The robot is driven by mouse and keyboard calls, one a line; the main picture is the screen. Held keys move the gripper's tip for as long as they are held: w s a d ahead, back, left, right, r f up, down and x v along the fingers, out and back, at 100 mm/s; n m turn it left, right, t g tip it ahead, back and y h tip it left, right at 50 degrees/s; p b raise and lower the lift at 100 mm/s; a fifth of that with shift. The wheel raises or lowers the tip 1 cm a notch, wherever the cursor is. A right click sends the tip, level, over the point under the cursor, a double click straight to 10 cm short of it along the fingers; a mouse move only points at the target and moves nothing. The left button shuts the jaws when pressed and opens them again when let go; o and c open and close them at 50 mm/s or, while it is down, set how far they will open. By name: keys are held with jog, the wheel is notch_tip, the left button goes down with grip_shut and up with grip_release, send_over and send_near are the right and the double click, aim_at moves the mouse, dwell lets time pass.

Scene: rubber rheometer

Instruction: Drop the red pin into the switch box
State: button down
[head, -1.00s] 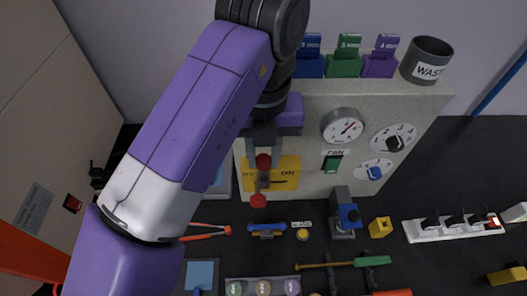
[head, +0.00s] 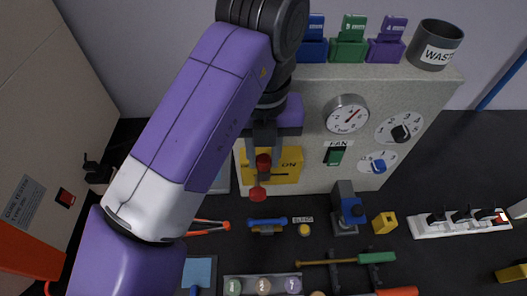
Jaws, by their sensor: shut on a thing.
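My gripper (head: 264,148) points down in front of the grey panel, its fingers shut on the red pin (head: 263,162). Only the pin's red upper part shows clearly between the fingertips. The yellow switch box (head: 289,174), marked ON, is low on the panel, directly behind the gripper and pin. The gripper covers part of its face and lettering. A red ball (head: 258,194) shows just below the pin at the box's lower edge; I cannot tell what it is joined to. I cannot tell whether the pin touches the box.
The grey panel (head: 308,95) carries a gauge (head: 346,114), dials and a green FAN switch (head: 334,156). A WASTE bin (head: 436,45) and coloured holders stand on top. A blue device (head: 347,210), yellow block (head: 384,223), white strip (head: 460,223) and several tools crowd the dark table.

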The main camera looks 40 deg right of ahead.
jog(key=shift+f+b, duration=0.45)
jog(key=shift+f, duration=0.2)
jog(key=c, duration=1.1)
grip_release()
notch_tip(320, 180, up, 5)
jog(key=p, duration=0.4)
